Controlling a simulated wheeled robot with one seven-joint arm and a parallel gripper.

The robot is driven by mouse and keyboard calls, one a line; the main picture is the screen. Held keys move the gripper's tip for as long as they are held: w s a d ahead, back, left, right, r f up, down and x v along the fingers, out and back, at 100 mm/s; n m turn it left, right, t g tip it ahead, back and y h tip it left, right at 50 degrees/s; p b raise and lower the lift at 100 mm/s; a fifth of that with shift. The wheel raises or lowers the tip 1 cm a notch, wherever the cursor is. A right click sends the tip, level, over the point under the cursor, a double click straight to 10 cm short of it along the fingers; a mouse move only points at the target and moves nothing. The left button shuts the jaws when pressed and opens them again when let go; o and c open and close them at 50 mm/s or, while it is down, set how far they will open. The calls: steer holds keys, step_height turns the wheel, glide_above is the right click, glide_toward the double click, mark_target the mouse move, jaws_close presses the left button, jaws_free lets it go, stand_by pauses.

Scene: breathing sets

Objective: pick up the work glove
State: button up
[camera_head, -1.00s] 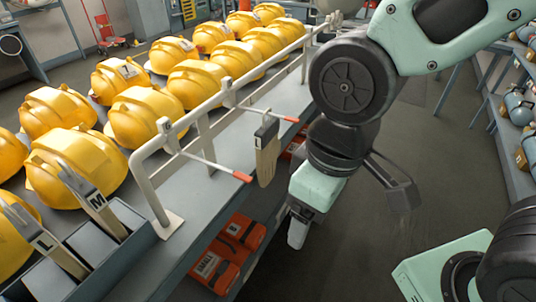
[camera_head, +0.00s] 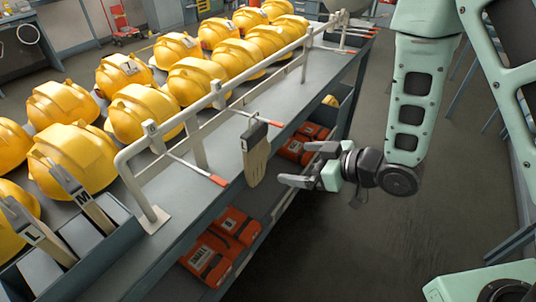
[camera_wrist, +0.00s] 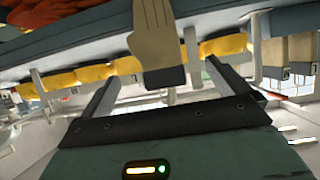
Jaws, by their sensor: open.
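The tan work glove (camera_head: 256,165) with a dark cuff hangs, cuff up, at the red-tipped hooks on the front of the white rail. My gripper (camera_head: 304,165) is to the right of the glove in the head view, open and empty, with its fingers pointing left toward it. A gap shows between the fingertips and the glove. In the wrist view the picture is upside down. The glove (camera_wrist: 160,35) appears there between the two fingers of my gripper (camera_wrist: 161,76), beyond their tips, with its dark cuff lower in the picture.
Yellow helmets (camera_head: 150,112) stand in rows on the bench behind the white rail (camera_head: 135,152). Red cases (camera_head: 212,258) lie on the lower shelf. A grey box (camera_head: 112,215) with tan pieces marked M and L is at the lower left.

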mark_target(259, 155)
steer(key=shift+y, duration=0.3)
steer(key=p+x, duration=0.1)
steer(key=x, duration=1)
steer(key=shift+w+d+p, duration=0.1)
steer(key=shift+w+p, duration=0.05)
steer(key=shift+p, duration=0.2)
steer(key=p+x, duration=0.3)
steer(key=x, duration=0.1)
steer(key=shift+w+f, duration=0.1)
steer(key=shift+w, duration=0.35)
steer(key=shift+w+a+f, duration=0.3)
steer(key=shift+a, duration=0.1)
steer(key=c, duration=0.9)
